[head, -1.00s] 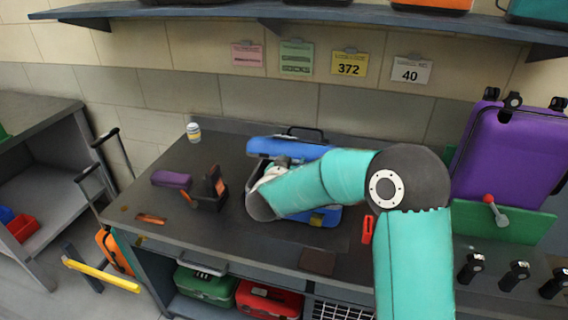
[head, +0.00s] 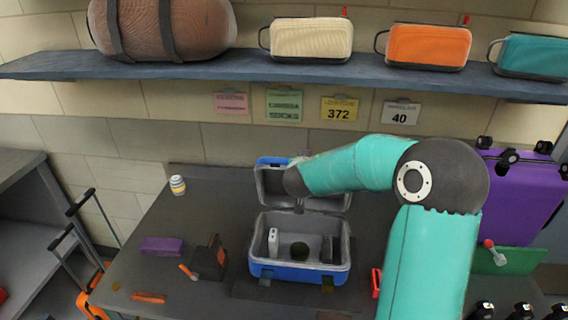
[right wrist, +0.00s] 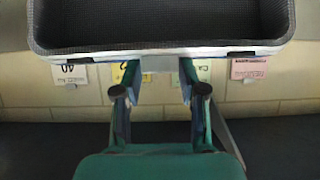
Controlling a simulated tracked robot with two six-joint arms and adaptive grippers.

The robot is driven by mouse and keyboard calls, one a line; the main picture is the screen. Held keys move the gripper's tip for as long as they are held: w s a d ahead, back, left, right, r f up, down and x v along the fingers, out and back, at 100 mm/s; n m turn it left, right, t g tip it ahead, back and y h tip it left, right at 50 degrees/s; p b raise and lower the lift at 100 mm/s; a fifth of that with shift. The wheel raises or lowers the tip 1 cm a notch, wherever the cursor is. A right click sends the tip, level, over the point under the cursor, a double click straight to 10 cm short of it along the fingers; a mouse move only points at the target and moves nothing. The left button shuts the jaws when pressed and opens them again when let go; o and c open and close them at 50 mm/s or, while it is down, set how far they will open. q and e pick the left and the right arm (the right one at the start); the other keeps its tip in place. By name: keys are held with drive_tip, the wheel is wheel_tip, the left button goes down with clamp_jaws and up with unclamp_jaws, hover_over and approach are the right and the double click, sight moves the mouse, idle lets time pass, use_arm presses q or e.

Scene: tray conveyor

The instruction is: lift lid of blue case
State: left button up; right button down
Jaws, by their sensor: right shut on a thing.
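The blue case (head: 300,272) stands open on the dark bench. Its lid (head: 271,187) is raised to roughly upright behind the base, its grey lining facing front. My right arm reaches across the lid's upper right, and my right gripper is mostly hidden behind it in the head view. In the right wrist view my right gripper (right wrist: 158,68) is shut on the lid's front edge (right wrist: 215,49), around a small grey tab at its middle. My left gripper is out of view.
On the bench left of the case are a dark holder (head: 208,262), a purple pouch (head: 161,246) and a small jar (head: 177,185). A shelf (head: 200,71) with bags runs above. A purple suitcase (head: 520,195) stands at right.

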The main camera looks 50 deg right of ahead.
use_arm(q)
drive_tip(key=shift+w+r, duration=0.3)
use_arm(e)
drive_tip(key=shift+d+r, duration=0.2)
drive_tip(key=shift+d, duration=0.35)
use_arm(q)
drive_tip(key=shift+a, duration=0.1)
use_arm(e)
drive_tip(key=c, duration=0.6)
unclamp_jaws()
drive_tip(key=shift+w+a, duration=0.1)
drive_tip(key=shift+c, duration=0.2)
drive_tip(key=shift+a, duration=0.1)
drive_tip(key=v, duration=1.1)
drive_tip(key=shift+a+r, duration=0.15)
drive_tip(key=shift+r, duration=0.2)
